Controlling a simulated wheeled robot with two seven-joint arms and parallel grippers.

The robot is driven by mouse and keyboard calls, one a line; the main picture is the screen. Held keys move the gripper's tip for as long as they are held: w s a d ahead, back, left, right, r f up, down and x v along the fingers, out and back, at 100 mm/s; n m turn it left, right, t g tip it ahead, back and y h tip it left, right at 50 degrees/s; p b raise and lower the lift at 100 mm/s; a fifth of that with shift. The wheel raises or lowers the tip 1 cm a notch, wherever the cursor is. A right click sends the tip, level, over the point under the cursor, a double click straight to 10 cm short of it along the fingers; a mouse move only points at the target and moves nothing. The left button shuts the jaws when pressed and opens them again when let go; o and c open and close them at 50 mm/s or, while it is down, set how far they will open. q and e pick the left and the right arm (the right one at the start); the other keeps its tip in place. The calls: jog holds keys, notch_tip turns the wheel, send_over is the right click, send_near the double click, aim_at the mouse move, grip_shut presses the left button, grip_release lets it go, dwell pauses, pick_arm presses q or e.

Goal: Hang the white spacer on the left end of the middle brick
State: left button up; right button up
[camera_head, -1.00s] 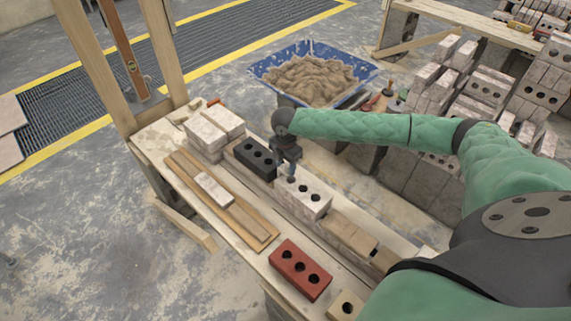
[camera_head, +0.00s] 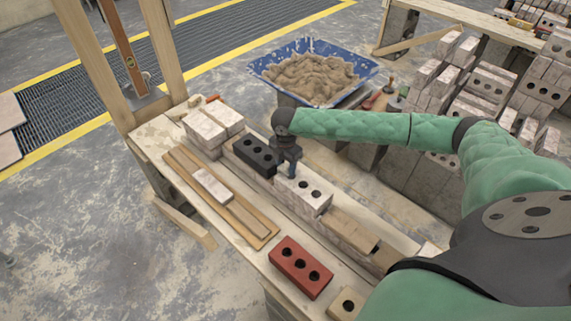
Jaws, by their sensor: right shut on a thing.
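A white brick with round holes (camera_head: 312,200) lies in the row on the bench, between a black brick (camera_head: 255,155) on its left and tan bricks on its right; it appears to be the middle brick. My right gripper (camera_head: 290,173) points down at the left end of the white brick, near the gap to the black one. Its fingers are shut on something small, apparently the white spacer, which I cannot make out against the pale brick. I cannot tell whether it touches the brick. My left gripper is out of view.
A red brick (camera_head: 301,267) lies at the bench's front. A wooden board (camera_head: 250,221) carries a pale block (camera_head: 213,187). Stacked pale bricks (camera_head: 211,127) stand at the row's left end. A blue mortar tub (camera_head: 345,95) stands behind the bench.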

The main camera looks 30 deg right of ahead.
jog(key=shift+f, duration=0.35)
dwell(0.5)
jog(key=o, duration=1.1)
jog(key=shift+c, duration=0.2)
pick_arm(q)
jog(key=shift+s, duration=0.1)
pick_arm(e)
jog(key=shift+w+r, duration=0.1)
jog(key=shift+r, duration=0.35)
notch_tip(320, 180, up, 7)
jog(key=shift+f+b, duration=0.15)
jog(key=shift+b, duration=1.05)
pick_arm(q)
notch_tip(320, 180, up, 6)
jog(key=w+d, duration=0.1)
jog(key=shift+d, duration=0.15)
